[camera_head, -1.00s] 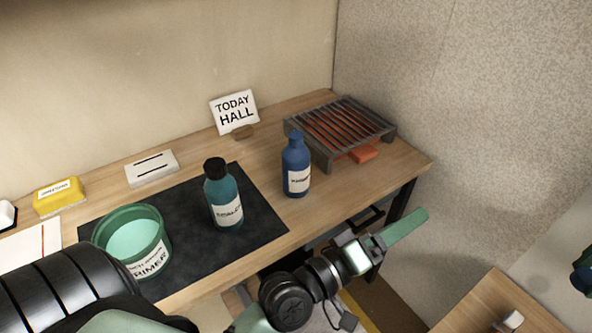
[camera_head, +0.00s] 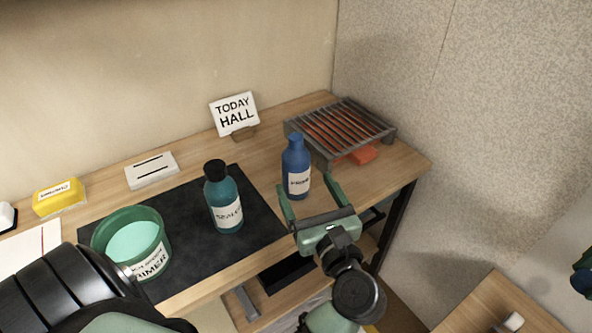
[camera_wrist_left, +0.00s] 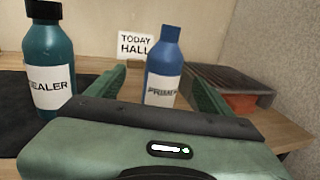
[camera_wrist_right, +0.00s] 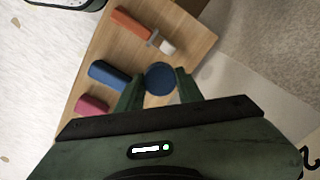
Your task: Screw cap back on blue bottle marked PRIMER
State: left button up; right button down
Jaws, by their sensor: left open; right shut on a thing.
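The blue PRIMER bottle (camera_head: 296,165) stands upright near the table's front edge, its narrow blue neck on top. My left gripper (camera_head: 311,200) is open at its front, one finger towards each side. In the left wrist view the bottle (camera_wrist_left: 163,65) stands beyond and between the open fingers (camera_wrist_left: 157,82); I cannot tell whether they touch it. In the right wrist view my right gripper (camera_wrist_right: 160,88) is shut on a round blue cap (camera_wrist_right: 160,77), over a smaller wooden surface. A dark green and blue shape at the head view's right edge is mostly cut off.
A teal SEALER bottle (camera_head: 225,200) with a black cap stands on the dark mat (camera_head: 262,225), left of the blue bottle. A green tub (camera_head: 110,262) is further left. A metal rack (camera_head: 340,128) and a TODAY HALL sign (camera_head: 234,112) stand behind.

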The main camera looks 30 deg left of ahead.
aim_at(297, 170)
pick_arm(q)
jog(key=p+x, duration=0.1)
jog(key=x, duration=0.4)
jog(key=shift+w+a, duration=0.25)
jog(key=shift+a, duration=0.05)
pick_arm(e)
jog(key=shift+r, duration=0.55)
pick_arm(q)
jog(key=shift+w+a, duration=0.3)
jog(key=shift+a, duration=0.1)
jog(key=shift+w+d+f+p+x, duration=0.1)
jog(key=shift+f+p+x, duration=0.05)
jog(key=shift+x, duration=0.75)
jog(key=shift+w+d+f+p+x, duration=0.1)
jog(key=shift+f+p+x, duration=0.05)
jog(key=shift+x, duration=0.7)
jog(key=shift+w+f+p+x, duration=0.1)
jog(key=shift+f+p+x, duration=0.05)
jog(key=shift+x, duration=0.75)
pick_arm(e)
jog(key=shift+r, duration=0.45)
pick_arm(q)
jog(key=c, duration=1.4)
